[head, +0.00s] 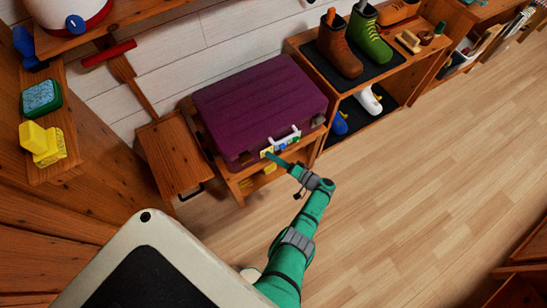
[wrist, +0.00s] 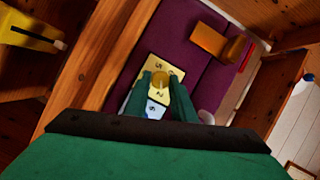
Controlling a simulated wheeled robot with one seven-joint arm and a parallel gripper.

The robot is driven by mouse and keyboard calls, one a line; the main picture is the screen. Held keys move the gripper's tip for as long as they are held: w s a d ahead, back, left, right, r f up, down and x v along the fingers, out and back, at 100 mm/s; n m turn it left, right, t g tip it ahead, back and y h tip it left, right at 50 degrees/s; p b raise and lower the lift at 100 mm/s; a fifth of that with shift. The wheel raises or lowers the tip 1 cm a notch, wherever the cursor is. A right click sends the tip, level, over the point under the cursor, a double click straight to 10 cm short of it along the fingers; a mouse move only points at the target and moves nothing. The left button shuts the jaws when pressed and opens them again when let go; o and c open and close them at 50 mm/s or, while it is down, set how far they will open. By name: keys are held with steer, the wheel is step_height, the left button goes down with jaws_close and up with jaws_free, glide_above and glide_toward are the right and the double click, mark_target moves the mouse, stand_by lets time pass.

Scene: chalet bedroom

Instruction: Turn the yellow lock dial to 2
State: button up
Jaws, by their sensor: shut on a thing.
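The yellow lock dial (wrist: 160,79) is a round knob on a pale yellow plate with dark digits, on the front of the purple suitcase (head: 255,105). In the wrist view my gripper (wrist: 161,84) has one green finger on each side of the dial, shut on it. A digit that looks like 2 shows on the plate just below the dial, and one that looks like 5 shows above it. I cannot tell which digit the dial points to. In the head view the yellow plate (head: 266,153) is partly hidden by my gripper (head: 274,157).
A white handle (head: 286,135) and other coloured dials sit beside the yellow one. The suitcase rests on a low wooden shelf (head: 240,183). A boot rack (head: 352,78) stands to the right and a wooden stool (head: 172,155) to the left.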

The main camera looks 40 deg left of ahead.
steer(key=o, duration=1)
steer(key=d, duration=0.7)
steer(key=d+r, duration=0.1)
steer(key=d, duration=0.2)
steer(key=shift+d, duration=0.35)
